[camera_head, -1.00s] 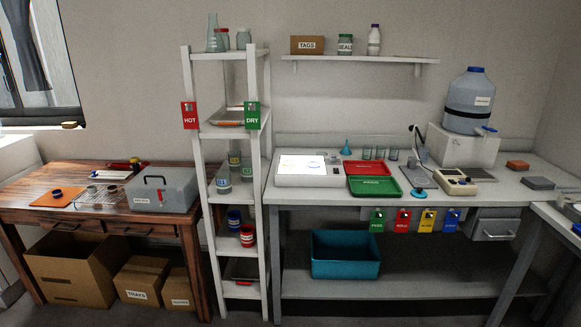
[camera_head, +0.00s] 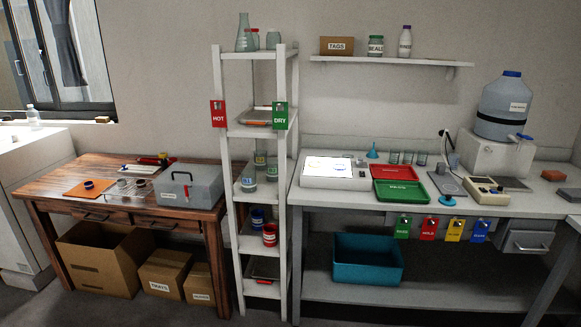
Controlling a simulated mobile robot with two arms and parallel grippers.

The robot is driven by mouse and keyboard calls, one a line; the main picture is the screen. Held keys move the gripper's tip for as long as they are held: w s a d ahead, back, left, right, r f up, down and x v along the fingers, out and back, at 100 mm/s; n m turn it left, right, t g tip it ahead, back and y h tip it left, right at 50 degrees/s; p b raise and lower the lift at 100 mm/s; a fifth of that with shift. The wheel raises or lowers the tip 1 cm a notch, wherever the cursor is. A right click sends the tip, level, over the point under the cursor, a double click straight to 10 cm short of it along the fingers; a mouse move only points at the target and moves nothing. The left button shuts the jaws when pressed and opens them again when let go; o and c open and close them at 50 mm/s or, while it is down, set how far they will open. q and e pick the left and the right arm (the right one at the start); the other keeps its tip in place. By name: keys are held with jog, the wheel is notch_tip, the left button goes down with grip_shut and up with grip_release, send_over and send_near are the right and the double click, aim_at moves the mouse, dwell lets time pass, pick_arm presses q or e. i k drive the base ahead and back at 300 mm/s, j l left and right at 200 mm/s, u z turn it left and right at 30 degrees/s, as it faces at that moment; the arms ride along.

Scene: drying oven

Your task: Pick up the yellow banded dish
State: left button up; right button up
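I cannot clearly make out a yellow band on any dish. Small dishes (camera_head: 122,183) sit on a wire rack on the wooden table at the left, too small to tell their bands. A dark-banded dish (camera_head: 88,184) sits on an orange mat (camera_head: 78,191) beside the rack. A glass vessel with a yellow mark (camera_head: 260,159) stands on the middle level of the white shelf, behind vessels with blue marks (camera_head: 248,180). Neither of my grippers is in view.
A grey box (camera_head: 190,188) stands at the wooden table's right end. The tall shelf (camera_head: 217,158) stands between that table and the white bench (camera_head: 330,199). Cardboard boxes (camera_head: 98,262) are under the table. Grey floor shows at the lower left.

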aim_at(314, 165)
jog(key=i+l+u, duration=0.35)
jog(key=l+u, duration=0.2)
jog(key=l, duration=0.15)
jog(key=i+l+u, duration=0.1)
jog(key=l+u, duration=0.15)
jog(key=l, duration=0.2)
